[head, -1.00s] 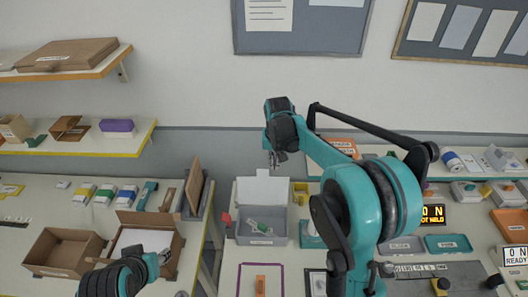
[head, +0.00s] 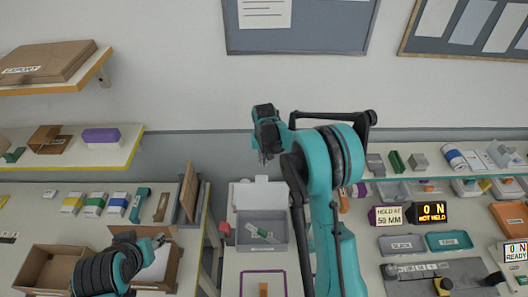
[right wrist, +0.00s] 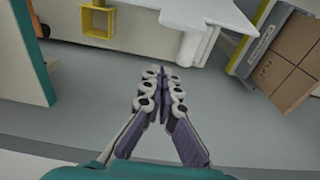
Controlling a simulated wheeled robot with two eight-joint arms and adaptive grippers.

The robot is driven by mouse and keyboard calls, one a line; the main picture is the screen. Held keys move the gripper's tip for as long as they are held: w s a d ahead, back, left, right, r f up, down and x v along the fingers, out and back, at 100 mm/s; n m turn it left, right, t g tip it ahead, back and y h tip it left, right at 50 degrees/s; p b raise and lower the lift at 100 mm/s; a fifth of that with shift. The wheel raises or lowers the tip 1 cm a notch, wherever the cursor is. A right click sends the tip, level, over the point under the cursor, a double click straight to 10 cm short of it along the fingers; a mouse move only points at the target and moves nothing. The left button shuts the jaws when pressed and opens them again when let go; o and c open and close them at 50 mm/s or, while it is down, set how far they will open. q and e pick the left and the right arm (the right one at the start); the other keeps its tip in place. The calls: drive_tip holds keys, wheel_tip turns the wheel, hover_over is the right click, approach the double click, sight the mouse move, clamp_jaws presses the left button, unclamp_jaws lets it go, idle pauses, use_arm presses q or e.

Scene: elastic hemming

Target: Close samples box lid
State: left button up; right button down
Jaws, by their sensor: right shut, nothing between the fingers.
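The samples box is the grey box (head: 260,229) on the middle table, with small green and white items inside. Its white lid (head: 259,194) stands up open at the back of the box. My right gripper (head: 264,158) is shut and empty, pointing down, and appears above the lid in the head view. In the right wrist view the shut fingers (right wrist: 162,74) meet with nothing between them. My left gripper (head: 160,241) is low at the left, over an open cardboard box (head: 172,262), far from the samples box; its fingers are too small to judge.
A red object (head: 224,227) stands left of the samples box. My right arm hides the area to its right. A purple outlined area (head: 281,282) lies in front of the box.

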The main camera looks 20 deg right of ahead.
drive_tip(key=s, duration=0.2)
drive_tip(key=s+a+p, duration=0.1)
drive_tip(key=shift+s+f, duration=0.15)
drive_tip(key=shift+s, duration=0.2)
drive_tip(key=shift+s, duration=0.1)
